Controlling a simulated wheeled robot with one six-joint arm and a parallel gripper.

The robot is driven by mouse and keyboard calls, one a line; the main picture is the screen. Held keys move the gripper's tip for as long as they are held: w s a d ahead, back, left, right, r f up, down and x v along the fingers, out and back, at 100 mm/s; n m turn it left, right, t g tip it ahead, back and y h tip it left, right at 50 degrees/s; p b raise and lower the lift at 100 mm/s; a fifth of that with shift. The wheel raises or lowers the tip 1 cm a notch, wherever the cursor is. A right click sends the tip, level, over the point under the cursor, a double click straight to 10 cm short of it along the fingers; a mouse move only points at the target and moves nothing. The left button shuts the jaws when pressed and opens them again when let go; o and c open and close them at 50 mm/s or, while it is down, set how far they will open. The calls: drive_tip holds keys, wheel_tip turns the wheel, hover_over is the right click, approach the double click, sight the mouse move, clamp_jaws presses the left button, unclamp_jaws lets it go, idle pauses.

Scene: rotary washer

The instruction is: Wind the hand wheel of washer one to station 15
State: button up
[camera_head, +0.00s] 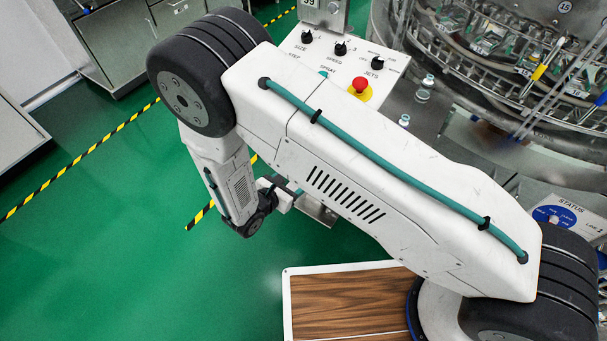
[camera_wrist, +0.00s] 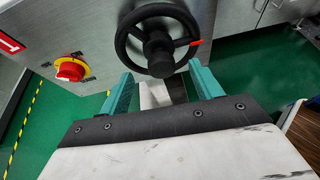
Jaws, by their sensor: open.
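The hand wheel (camera_wrist: 187,21) is black, with a dark rim, spokes and a thick round hub (camera_wrist: 158,52). A red mark (camera_wrist: 195,43) sits at the right of its rim. It is mounted on a grey metal face. My gripper (camera_wrist: 161,70) is open, its teal fingers on either side below the hub, with nothing visibly held. I cannot tell whether the fingers touch the wheel. In the head view my arm hides the wheel and most of my gripper. The washer (camera_head: 500,70) stands at the upper right, a round metal machine with small numbered tags (camera_head: 565,6).
A control panel (camera_head: 325,60) has black knobs and a red push button (camera_head: 360,88). A red rotary switch (camera_wrist: 70,70) is left of the wheel. A status panel (camera_head: 560,216) is at the right. Steel cabinets (camera_head: 115,45) stand upper left. Green floor (camera_head: 130,240) is open at left.

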drive_tip(key=shift+n, duration=0.3)
drive_tip(key=x, duration=0.2)
drive_tip(key=f+x, duration=0.1)
drive_tip(key=x, duration=0.4)
drive_tip(key=shift+w+f, duration=0.1)
drive_tip(key=shift+f, duration=0.25)
drive_tip(key=shift+c, duration=0.2)
drive_tip(key=c, duration=1.3)
drive_tip(key=shift+a, duration=0.1)
